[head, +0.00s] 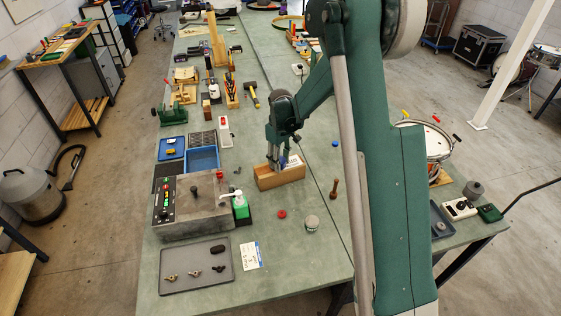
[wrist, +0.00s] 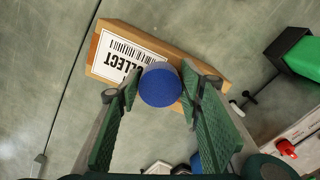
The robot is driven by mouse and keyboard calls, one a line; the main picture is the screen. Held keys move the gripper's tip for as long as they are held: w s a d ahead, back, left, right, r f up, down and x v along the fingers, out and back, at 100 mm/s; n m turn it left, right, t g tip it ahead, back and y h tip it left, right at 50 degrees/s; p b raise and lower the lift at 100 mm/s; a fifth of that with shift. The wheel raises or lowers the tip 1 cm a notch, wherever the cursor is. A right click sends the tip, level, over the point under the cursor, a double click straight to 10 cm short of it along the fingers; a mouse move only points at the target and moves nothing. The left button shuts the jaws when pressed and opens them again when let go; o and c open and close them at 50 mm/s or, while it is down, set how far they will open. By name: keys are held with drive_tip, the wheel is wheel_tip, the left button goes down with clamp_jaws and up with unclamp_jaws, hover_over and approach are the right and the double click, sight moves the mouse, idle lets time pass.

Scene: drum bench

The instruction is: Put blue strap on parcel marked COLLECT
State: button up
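The parcel (head: 280,178) is a tan box on the green bench, below my gripper (head: 280,163). In the wrist view the parcel (wrist: 172,42) has a white label (wrist: 122,58) with a barcode and lettering that reads as COLLECT, partly covered. The blue strap (wrist: 161,87) shows as a round blue end between my fingertips, with a paler band at its upper edge. My gripper (wrist: 158,90) has a finger against each side of it. The strap overlaps the label and the parcel's near edge in the wrist view. Whether it touches the parcel is hidden.
A wooden peg (head: 334,189), a red disc (head: 282,214) and a round tin (head: 312,223) are nearer the front. A blue tray (head: 203,159) lies to the left.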

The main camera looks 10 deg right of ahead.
sight(281, 160)
drive_tip(key=shift+o, duration=1.3)
drive_tip(key=shift+r, duration=0.2)
wheel_tip(281, 160, up, 12)
drive_tip(key=shift+r, duration=0.1)
